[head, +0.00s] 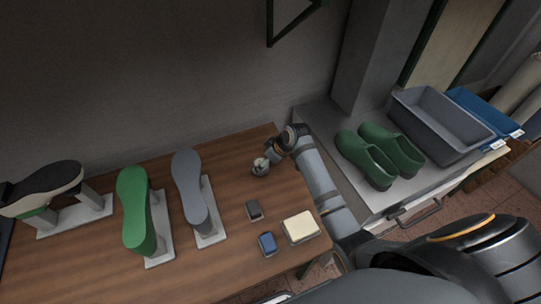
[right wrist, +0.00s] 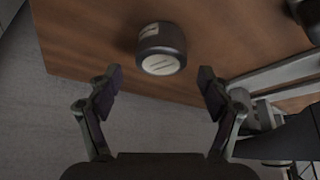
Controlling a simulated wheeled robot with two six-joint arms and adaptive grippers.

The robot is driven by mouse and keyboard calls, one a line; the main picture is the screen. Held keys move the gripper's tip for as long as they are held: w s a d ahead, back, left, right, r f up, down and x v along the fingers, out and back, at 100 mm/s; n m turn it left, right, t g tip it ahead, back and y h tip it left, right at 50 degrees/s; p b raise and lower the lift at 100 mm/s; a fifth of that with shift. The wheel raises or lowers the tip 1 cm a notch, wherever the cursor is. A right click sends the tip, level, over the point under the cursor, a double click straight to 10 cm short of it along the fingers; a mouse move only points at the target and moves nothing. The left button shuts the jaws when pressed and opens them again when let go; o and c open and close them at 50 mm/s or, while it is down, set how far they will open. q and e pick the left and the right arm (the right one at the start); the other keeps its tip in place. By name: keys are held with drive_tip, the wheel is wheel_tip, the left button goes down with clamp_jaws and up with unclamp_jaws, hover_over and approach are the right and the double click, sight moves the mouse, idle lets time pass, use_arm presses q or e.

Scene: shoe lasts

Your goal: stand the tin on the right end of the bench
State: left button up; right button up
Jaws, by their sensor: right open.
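The tin (head: 260,169) is a small dark grey cylinder near the far right corner of the wooden bench (head: 232,263). In the right wrist view the tin (right wrist: 161,43) shows a pale label on its side and a light round end face turned towards the gripper. I cannot tell whether it stands or lies. My right gripper (head: 271,155) is beside the tin in the head view. In the right wrist view the right gripper (right wrist: 161,82) is open and empty, with the tin ahead, between the lines of its fingers. My left gripper is not in view.
A green last (head: 133,205), a grey last (head: 189,185) and a dark shoe (head: 45,188) are on stands at left. A grey block (head: 254,209), blue block (head: 267,243) and cream block (head: 300,227) lie nearer. Green clogs (head: 365,155) and a grey bin (head: 440,120) are on the right counter.

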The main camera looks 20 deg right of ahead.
drive_tip(key=v, duration=0.8)
drive_tip(key=shift+s, duration=0.1)
